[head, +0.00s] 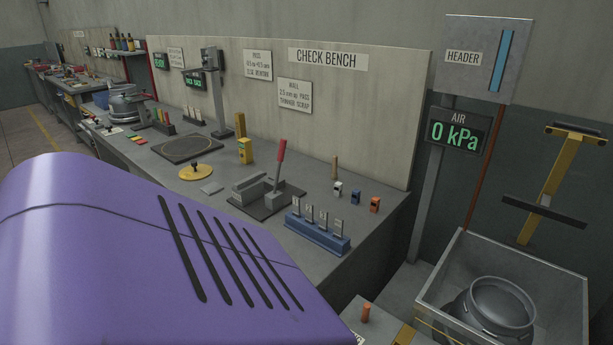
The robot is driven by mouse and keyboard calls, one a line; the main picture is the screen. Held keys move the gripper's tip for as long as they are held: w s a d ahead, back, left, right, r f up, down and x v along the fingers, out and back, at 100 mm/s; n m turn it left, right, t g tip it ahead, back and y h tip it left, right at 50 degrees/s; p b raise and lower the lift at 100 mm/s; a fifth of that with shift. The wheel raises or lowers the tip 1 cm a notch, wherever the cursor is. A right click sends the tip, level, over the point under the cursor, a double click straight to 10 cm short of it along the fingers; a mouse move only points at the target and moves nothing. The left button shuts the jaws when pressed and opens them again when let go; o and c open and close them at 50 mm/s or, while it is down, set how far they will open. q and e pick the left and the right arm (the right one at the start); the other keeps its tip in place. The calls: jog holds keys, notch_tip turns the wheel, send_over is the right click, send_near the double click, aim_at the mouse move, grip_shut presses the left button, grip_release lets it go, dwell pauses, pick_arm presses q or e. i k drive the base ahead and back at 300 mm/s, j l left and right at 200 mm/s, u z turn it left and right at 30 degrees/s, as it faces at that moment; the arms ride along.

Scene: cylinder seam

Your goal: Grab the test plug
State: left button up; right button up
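No part is labelled as the test plug. A round yellow disc with a small knob on top (195,171) lies on the check bench (222,215), in front of a dark square plate with a ring; it may be the plug, but I cannot tell for sure. Neither of my grippers is in view.
A red-handled lever fixture (279,165), a blue rack with metal tags (318,232) and small coloured blocks (356,196) stand on the bench. A grey bin (560,290) holds a grey vessel (497,310) at right. The air display (457,131) reads 0 kPa. A purple surface blocks the lower left.

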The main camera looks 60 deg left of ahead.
aim_at(366, 312)
jog(key=u, duration=1.55)
jog(key=i+j, duration=0.35)
jog(key=j, duration=0.15)
jog(key=i+j, duration=0.4)
jog(key=j, duration=0.1)
